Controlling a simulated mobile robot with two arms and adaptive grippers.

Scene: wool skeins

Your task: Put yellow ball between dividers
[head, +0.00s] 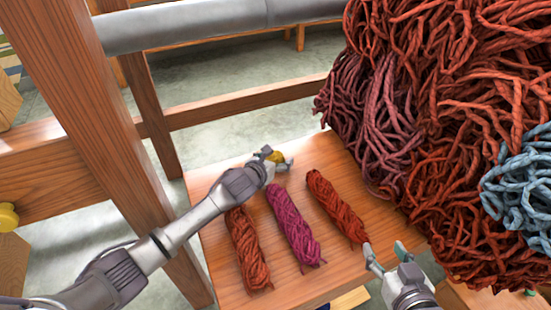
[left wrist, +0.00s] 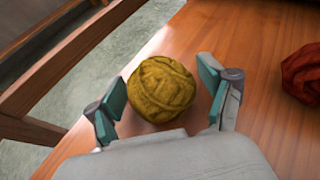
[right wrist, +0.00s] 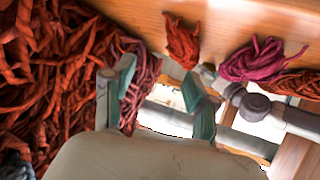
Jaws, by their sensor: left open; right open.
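The yellow ball (head: 277,156) of yarn rests on the wooden bench (head: 325,145) near its far edge. In the left wrist view the yellow ball (left wrist: 161,89) sits between the two teal finger pads of my left gripper (left wrist: 160,95). The fingers are open, with a visible gap on the right side. My left gripper (head: 272,159) partly hides the ball in the head view. My right gripper (head: 386,254) is open and empty beside the bench's right edge. Three twisted skeins lie side by side: orange (head: 248,252), magenta (head: 293,228) and red-orange (head: 337,208). I see no separate divider pieces.
A large heap of red, purple and blue wool (head: 450,130) rises at the right, close to my right gripper. A wooden post (head: 95,120) and rail (head: 245,102) stand left of and behind the bench. Bare bench lies between the skeins.

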